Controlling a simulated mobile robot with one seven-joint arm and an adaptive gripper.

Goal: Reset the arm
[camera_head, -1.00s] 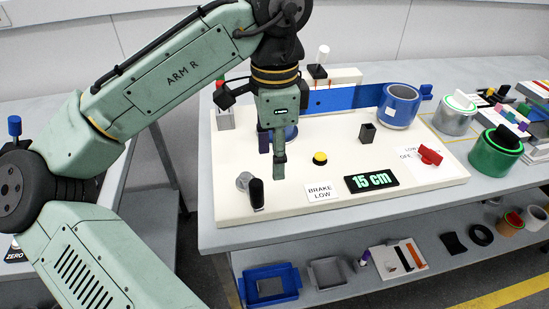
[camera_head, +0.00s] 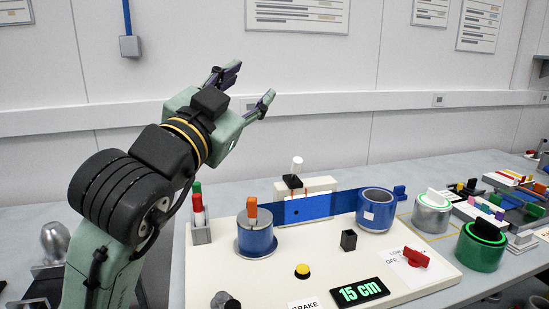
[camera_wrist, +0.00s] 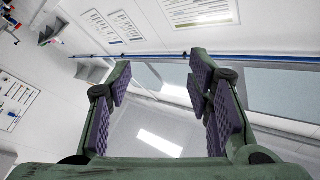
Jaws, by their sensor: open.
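My gripper (camera_head: 246,90) is raised above the bench at the left of the head view, in front of the white wall. Its fingers point up and to the right. The jaws are open and nothing is between them. In the wrist view my gripper (camera_wrist: 158,95) shows two fingers with purple pads standing well apart, with the wall and ceiling area beyond. My arm is folded upward at the left of the head view, clear of the board.
A cream board (camera_head: 330,262) holds a blue cylinder (camera_head: 257,240), a yellow button (camera_head: 302,271), a "15 cm" display (camera_head: 360,292), a red knob (camera_head: 416,257) and a black square holder (camera_head: 348,240). A green cylinder (camera_head: 481,247) stands at the right. The air above the bench is free.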

